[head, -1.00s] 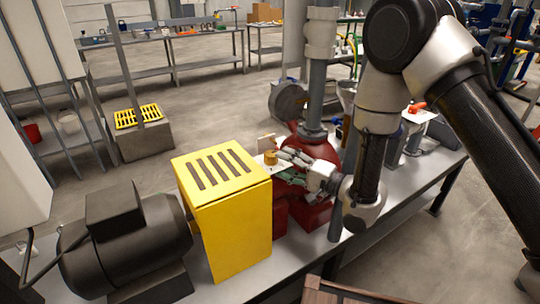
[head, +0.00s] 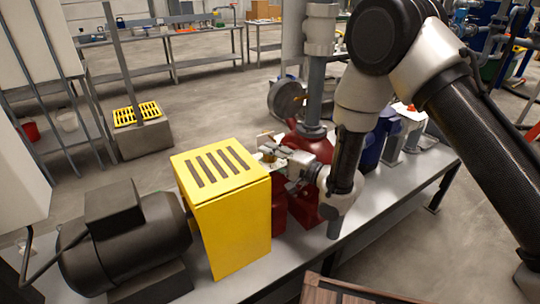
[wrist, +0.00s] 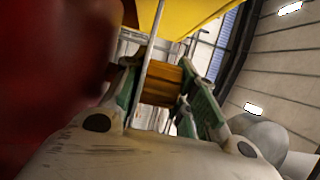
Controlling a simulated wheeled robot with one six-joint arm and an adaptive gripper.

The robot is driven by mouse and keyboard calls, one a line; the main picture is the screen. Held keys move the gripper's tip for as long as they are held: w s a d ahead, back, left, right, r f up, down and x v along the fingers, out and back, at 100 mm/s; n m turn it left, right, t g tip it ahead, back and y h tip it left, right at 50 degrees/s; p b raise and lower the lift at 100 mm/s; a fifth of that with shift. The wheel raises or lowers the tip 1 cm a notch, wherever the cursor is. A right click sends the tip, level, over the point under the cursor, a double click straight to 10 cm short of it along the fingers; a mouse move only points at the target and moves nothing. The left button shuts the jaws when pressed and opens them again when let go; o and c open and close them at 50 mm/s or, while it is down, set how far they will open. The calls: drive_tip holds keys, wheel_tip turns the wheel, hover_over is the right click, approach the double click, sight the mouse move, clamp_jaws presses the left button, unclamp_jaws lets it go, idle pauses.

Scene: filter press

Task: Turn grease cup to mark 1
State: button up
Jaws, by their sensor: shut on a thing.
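The grease cup (wrist: 161,84) is a ribbed brass-coloured cylinder. In the wrist view it sits between the green-sided fingers of my gripper (wrist: 163,92), which is shut on it. In the head view my gripper (head: 273,155) reaches in from the right, just behind the yellow guard, and covers most of the cup. A pale plate shows beside the fingers. I cannot read any mark on it or tell which way the cup is turned.
The yellow slotted guard (head: 228,215) stands close in front and left of my gripper. The red pump housing (head: 305,204) and a grey vertical pipe (head: 317,88) are close by. The dark motor (head: 124,245) is at the left. The bench's front edge is clear.

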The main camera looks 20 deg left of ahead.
drive_tip(key=shift+s+a+m+t+h, duration=0.1)
drive_tip(key=shift+m+t+h, duration=0.2)
drive_tip(key=shift+m+t, duration=0.3)
drive_tip(key=shift+t, duration=0.5)
drive_tip(key=o, duration=1)
drive_tip(key=shift+o, duration=0.2)
drive_tip(key=v, duration=1.2)
drive_tip(key=shift+r, duration=0.15)
